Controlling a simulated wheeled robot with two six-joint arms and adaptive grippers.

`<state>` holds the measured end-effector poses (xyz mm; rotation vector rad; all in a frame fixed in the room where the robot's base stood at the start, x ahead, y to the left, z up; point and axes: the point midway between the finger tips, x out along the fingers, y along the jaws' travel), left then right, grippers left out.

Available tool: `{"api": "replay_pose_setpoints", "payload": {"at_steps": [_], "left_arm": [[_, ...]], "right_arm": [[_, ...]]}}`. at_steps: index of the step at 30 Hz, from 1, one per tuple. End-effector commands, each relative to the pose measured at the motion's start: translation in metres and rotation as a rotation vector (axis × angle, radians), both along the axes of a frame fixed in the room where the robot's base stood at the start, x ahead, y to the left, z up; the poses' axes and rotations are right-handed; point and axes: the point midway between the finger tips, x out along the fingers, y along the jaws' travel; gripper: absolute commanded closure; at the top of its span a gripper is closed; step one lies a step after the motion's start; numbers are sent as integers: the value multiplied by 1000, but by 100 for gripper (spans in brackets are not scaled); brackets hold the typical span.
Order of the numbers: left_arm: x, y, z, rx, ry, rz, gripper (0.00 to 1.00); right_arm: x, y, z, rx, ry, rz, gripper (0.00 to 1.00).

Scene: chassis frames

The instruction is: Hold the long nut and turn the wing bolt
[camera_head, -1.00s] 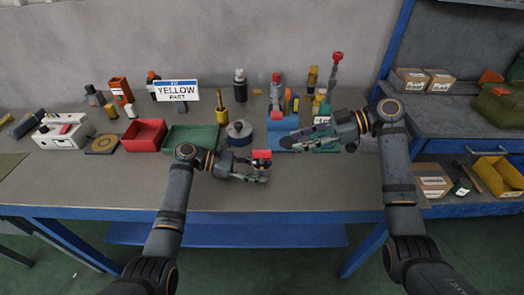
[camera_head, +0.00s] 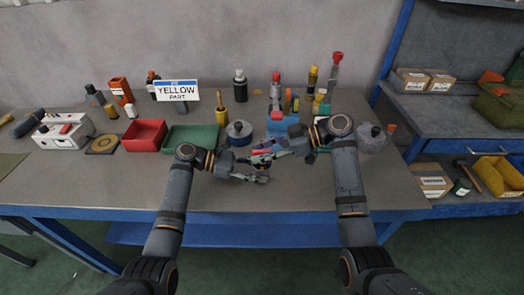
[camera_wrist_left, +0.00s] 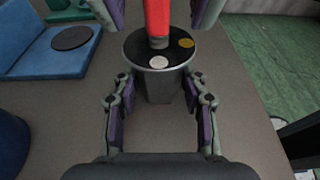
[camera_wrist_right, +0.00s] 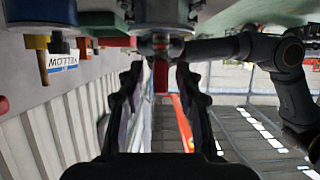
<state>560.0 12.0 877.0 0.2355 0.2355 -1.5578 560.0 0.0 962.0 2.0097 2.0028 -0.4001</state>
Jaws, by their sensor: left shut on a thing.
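The long nut (camera_wrist_left: 160,88) is a dark grey, tapered upright body with a yellow and a white round mark on its top face. My left gripper (camera_head: 256,172) is shut on it above the front of the bench. The wing bolt (camera_wrist_left: 157,20) stands in the nut's top; its red part shows upright, and its upper end is cut off in the left wrist view. My right gripper (camera_head: 266,157) is open, its fingers on either side of the red part with a gap on both sides. That red part also shows in the right wrist view (camera_wrist_right: 161,78).
Behind the grippers stand a dark round pot (camera_head: 240,133), a green tray (camera_head: 190,139), a red bin (camera_head: 145,135) and a blue holder (camera_head: 282,121) with several tools. The bench front (camera_head: 300,195) is clear.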

Motion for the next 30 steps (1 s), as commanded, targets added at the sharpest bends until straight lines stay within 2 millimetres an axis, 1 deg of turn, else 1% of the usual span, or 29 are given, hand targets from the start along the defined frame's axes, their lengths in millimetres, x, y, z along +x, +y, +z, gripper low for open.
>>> {"api": "replay_pose_setpoints", "payload": {"at_steps": [1,7,8,13,16,25,30], "left_arm": [[0,0,0,0,0,0,74],[0,0,0,0,0,0,74],[0,0,0,0,0,0,74],[0,0,0,0,0,0,74],[0,0,0,0,0,0,74],[0,0,0,0,0,0,74],[0,0,0,0,0,0,74]], "right_arm": [[0,0,0,0,0,0,72],[0,0,0,0,0,0,99],[0,0,0,0,0,0,100],[0,0,0,0,1,-1,100],[-1,0,-1,-1,1,-35,100],[-1,1,-1,1,3,-330,100],[0,0,0,0,1,-394,100]]}}
